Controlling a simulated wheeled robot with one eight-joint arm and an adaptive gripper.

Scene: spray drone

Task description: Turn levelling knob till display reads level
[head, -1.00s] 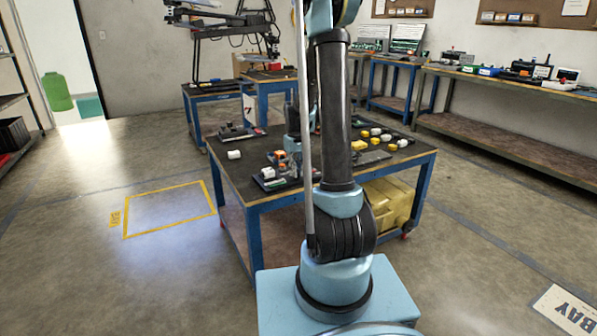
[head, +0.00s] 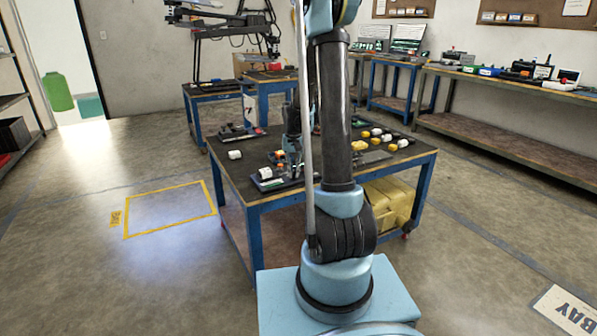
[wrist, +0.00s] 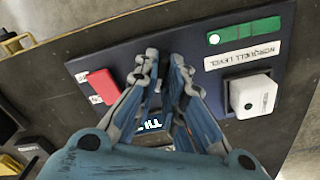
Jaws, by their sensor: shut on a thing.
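The dark blue levelling panel (wrist: 205,62) fills the middle of the wrist view, with a "NORQUELL LEVEL" label (wrist: 242,55). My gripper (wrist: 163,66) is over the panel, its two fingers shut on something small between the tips. This appears to be the levelling knob, but the fingers hide nearly all of it. The display (wrist: 152,125) shows between the fingers with bright lettering, partly covered; it looks like "TILT". A green bar with a light spot (wrist: 243,31) is at the top right.
The dark worktable (head: 225,172) also holds several white and yellow pieces on the right. Open floor lies to the left.

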